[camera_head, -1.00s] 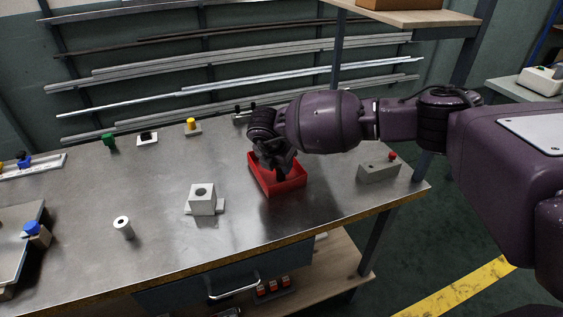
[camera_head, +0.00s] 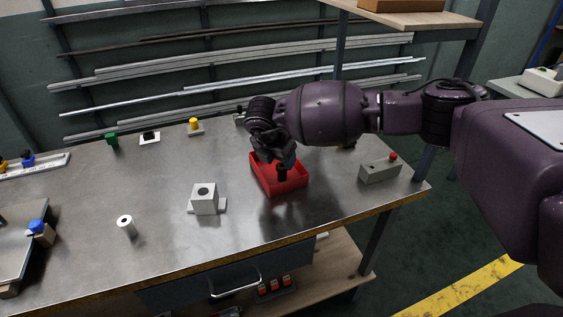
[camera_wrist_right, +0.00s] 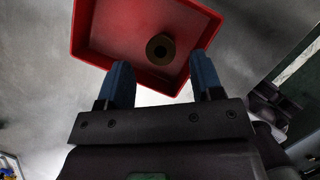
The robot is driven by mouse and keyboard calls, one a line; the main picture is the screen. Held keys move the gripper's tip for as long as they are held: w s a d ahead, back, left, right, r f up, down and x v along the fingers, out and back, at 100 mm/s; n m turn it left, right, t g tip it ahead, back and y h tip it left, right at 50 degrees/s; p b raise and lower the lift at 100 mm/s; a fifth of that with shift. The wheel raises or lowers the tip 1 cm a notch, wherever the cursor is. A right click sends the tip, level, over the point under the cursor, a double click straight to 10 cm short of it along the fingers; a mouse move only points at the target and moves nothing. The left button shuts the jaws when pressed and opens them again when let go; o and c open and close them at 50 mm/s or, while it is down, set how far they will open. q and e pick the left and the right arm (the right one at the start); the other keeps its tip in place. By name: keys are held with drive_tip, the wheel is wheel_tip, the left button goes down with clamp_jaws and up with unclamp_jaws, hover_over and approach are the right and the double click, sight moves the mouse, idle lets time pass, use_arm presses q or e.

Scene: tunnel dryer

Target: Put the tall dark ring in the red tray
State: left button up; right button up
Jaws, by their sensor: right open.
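The red tray (camera_head: 262,184) sits on the metal bench, and its red wall also shows in the right wrist view (camera_wrist_right: 85,25). The tall dark ring (camera_head: 282,174) stands in the tray, near its front right side. In the right wrist view the ring (camera_wrist_right: 160,48) shows from its top, with its round hole visible. My right gripper (camera_wrist_right: 160,72) is open and empty, its two blue-grey fingers apart. The ring lies beyond the fingertips, apart from them. In the head view the gripper (camera_head: 275,155) is over the back of the tray. My left gripper is not in view.
A grey block with a hole (camera_head: 204,200) and a white ring (camera_head: 126,226) stand left of the tray. A grey box with a red button (camera_head: 380,170) is to the right. Several small parts line the back. The bench front is clear.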

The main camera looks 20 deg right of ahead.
drive_tip(key=v, duration=0.8)
drive_tip(key=shift+r+p, duration=0.3)
drive_tip(key=shift+r, duration=0.1)
